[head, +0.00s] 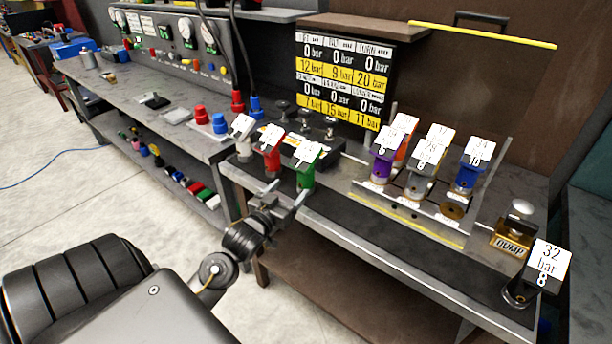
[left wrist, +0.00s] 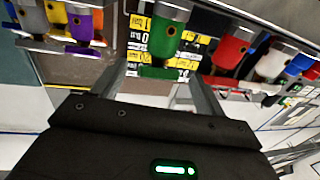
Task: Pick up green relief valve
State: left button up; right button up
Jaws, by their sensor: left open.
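The green relief valve (head: 307,174) stands upright at the front edge of the bench, with a white tag on top. It is the rightmost of a row with a white valve (head: 242,146) and a red valve (head: 270,156). My left gripper (head: 284,194) is open at the bench edge, just in front of the green valve. In the left wrist view, the green valve (left wrist: 167,42) shows between and beyond the two open fingers (left wrist: 160,75). I cannot tell whether the fingers touch it. My right gripper is not in view.
To the right, a rack (head: 410,208) holds purple, grey, blue and other tagged valves. A DUMP block (head: 512,236) and a black valve tagged 32 bar (head: 541,272) stand at the far right. A pressure board (head: 344,78) stands behind. The dark bench strip right of the green valve is clear.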

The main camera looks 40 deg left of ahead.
aim_at(301, 177)
pick_arm(q)
jog(key=w, duration=0.3)
jog(key=w+a+p, duration=0.1)
jog(key=w, duration=0.1)
jog(key=shift+w+f, duration=0.1)
jog(key=shift+w, duration=0.1)
jog(key=shift+w+a, duration=0.1)
jog(key=shift+w, duration=0.25)
jog(key=w, duration=0.1)
jog(key=w+p, duration=0.1)
jog(key=w, duration=0.1)
jog(key=w+a, duration=0.1)
jog(key=shift+w+f, duration=0.15)
jog(key=shift+f, duration=0.2)
grip_shut()
jog(key=shift+r, duration=0.15)
